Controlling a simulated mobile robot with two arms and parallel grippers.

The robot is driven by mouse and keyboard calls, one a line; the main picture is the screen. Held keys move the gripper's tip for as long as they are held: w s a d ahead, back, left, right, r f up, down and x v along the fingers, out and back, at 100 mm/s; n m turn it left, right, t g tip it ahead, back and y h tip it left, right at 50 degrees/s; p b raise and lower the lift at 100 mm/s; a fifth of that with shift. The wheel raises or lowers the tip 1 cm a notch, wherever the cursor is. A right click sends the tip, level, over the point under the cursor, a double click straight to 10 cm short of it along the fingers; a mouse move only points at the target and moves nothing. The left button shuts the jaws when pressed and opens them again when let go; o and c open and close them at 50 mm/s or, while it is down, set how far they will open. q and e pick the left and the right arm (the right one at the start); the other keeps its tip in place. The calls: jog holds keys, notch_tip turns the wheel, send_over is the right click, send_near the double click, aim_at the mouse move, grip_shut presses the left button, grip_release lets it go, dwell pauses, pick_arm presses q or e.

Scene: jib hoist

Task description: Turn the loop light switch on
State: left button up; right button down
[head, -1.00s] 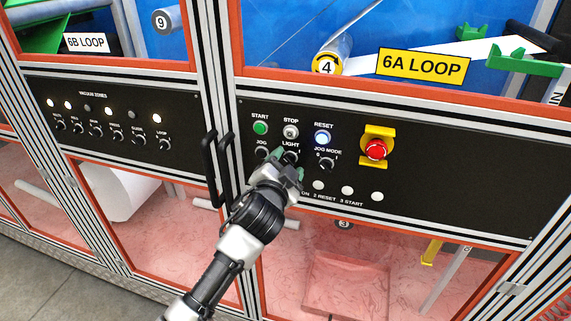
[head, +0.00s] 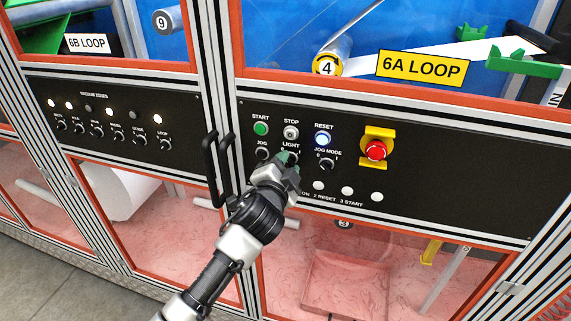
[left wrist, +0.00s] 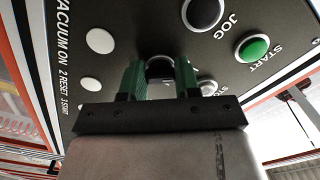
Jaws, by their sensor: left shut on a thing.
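The light switch (left wrist: 160,66) is a round black knob on the black control panel, under the LIGHT label in the head view. My left gripper (head: 288,158) is at this knob, its green fingertips on either side of it. In the left wrist view the two green fingers (left wrist: 160,78) flank the knob, and the gripper is shut on it. The fingers and hand hide most of the knob, so I cannot tell which way its pointer faces. My right gripper is not in view.
The JOG knob (head: 262,153) is close on the left, and the JOG MODE knob (head: 326,163) on the right. START (head: 260,128), STOP (head: 291,132) and RESET (head: 322,139) buttons sit above. A red emergency stop (head: 375,149) is farther right. Black door handles (head: 211,170) stick out at left.

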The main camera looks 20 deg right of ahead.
pick_arm(q)
jog(key=shift+r+m+p, duration=0.15)
jog(key=shift+m+p, duration=1.25)
jog(key=shift+m, duration=2.55)
jog(key=shift+r+m+p, duration=0.15)
jog(key=shift+m+p, duration=1.2)
jog(key=shift+m, duration=2.6)
jog(key=o, duration=0.9)
jog(key=shift+b+v, duration=1.1)
jog(key=shift+v, duration=4.3)
